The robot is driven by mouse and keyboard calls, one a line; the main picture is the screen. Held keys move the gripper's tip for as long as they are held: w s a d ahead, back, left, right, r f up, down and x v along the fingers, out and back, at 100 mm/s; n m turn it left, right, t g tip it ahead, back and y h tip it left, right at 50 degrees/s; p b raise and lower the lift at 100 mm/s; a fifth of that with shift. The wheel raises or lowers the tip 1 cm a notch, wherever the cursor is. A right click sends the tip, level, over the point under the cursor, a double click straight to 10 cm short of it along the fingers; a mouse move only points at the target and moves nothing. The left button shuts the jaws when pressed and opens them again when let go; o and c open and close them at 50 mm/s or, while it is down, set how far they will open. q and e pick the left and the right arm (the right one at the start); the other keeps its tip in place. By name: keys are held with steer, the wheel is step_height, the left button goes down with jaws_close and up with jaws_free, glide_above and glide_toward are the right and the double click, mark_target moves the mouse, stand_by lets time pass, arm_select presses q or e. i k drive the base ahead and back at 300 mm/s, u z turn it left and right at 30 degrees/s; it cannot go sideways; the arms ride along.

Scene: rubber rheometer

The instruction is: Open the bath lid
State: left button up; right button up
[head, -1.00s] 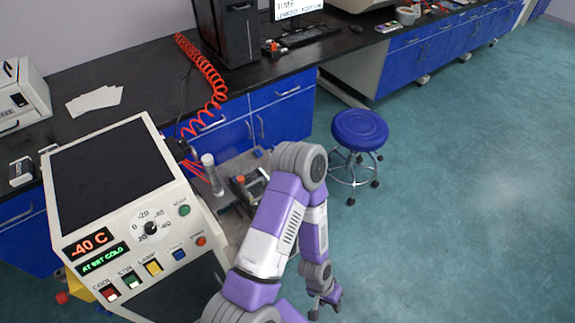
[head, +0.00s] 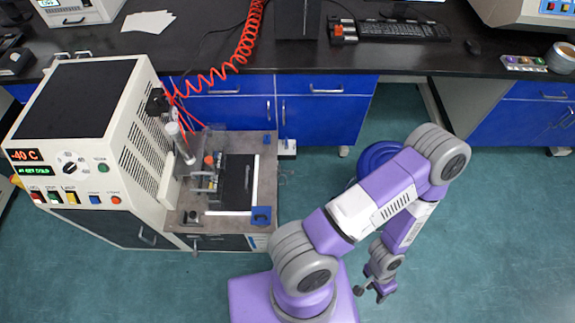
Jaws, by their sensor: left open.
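The rheometer cabinet (head: 95,150) stands at the left, its display (head: 25,155) reading -40 C. On its right is a grey work deck (head: 187,217) with clamp parts and a clear column. A dark flat panel with a pale edge (head: 238,185) lies on this deck and looks like the bath lid, lying flat; I cannot be sure. A blue block (head: 261,216) sits at the deck's front right corner. My left gripper (head: 371,293) is open and empty. It hangs low over the floor, well right of the deck and apart from it. My right gripper is out of view.
A black bench (head: 300,55) with blue cabinets runs along the back. A red coiled hose (head: 225,65) drops behind the deck. A blue stool (head: 372,160) is partly hidden behind my arm. The green floor (head: 480,250) at right is clear.

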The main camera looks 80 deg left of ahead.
mark_target(237, 192)
steer(key=i, duration=0.4)
steer(key=u, duration=4.25)
steer(key=i, duration=0.5)
